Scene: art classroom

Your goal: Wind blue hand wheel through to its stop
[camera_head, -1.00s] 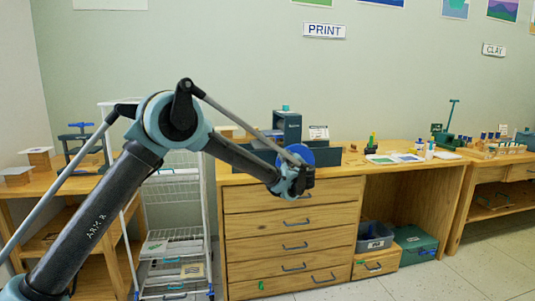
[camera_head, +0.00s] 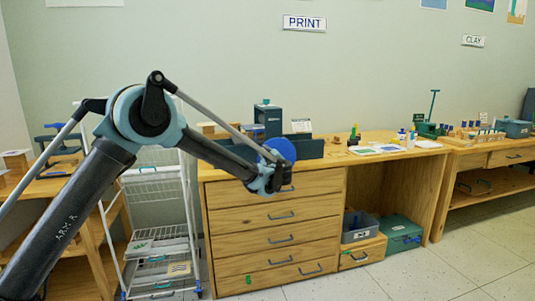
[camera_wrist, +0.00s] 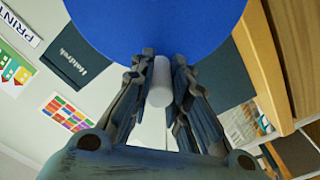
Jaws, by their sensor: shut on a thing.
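The blue hand wheel (camera_head: 281,149) stands upright at the front of a dark teal machine (camera_head: 268,121) on the wooden drawer bench. In the wrist view the wheel (camera_wrist: 160,22) fills the top middle as a large blue disc. A pale grey round handle (camera_wrist: 160,85) stands out from it, near its lower rim in that picture. My gripper (camera_wrist: 160,82) is shut on this handle, with one dark finger on each side. In the head view my gripper (camera_head: 284,178) is at the lower edge of the wheel and hides part of it.
The drawer bench (camera_head: 270,213) is right below my gripper. A white wire rack (camera_head: 155,215) stands to its left. Prints and small bottles (camera_head: 405,139) lie on the bench top to the right. A grey bin (camera_head: 360,227) and a teal box (camera_head: 402,236) are underneath. The floor in front is clear.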

